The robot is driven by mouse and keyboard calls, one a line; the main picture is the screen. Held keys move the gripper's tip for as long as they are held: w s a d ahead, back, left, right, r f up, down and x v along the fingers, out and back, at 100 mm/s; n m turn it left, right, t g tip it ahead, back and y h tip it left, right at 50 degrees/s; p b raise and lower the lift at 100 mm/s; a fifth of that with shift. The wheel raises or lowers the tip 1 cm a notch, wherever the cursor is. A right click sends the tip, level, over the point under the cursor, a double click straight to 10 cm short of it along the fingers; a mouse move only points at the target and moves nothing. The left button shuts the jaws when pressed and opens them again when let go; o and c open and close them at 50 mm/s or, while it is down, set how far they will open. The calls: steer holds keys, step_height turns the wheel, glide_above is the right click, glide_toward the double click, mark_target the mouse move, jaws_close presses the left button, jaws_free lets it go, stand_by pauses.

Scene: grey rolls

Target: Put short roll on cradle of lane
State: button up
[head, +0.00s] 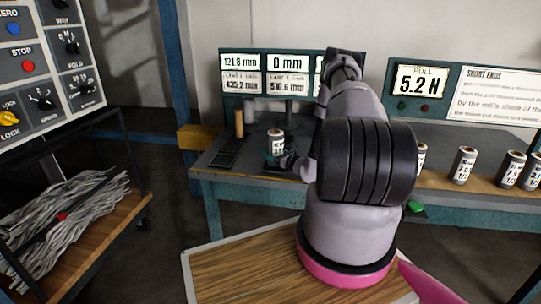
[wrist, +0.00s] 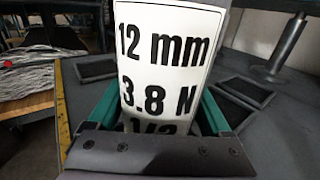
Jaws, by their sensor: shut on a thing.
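A short roll with a white label (wrist: 165,60) fills the middle of the wrist view. The label reads "12 mm", "3.8 N" and a partly hidden third line. My gripper (wrist: 155,115) is shut on the roll, with a green finger on each side. In the head view the roll (head: 277,141) stands upright in my gripper (head: 276,158) over the left part of the bench. Dark framed pads (head: 226,153) lie on the bench to its left; pads (wrist: 243,92) also show in the wrist view. I cannot tell which part is the cradle.
Lane displays (head: 267,73) stand behind, reading 121.8 mm and 0 mm; my arm hides part of them. A tan cylinder (head: 239,124) stands left of the held roll. Several labelled rolls (head: 464,165) stand along the bench at right. A pull display (head: 421,82) reads 5.2 N.

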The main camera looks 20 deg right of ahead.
steer(key=shift+f, duration=0.6)
steer(key=shift+f, duration=0.1)
steer(key=o, duration=1.5)
steer(key=shift+c, duration=0.2)
steer(key=v, duration=1.2)
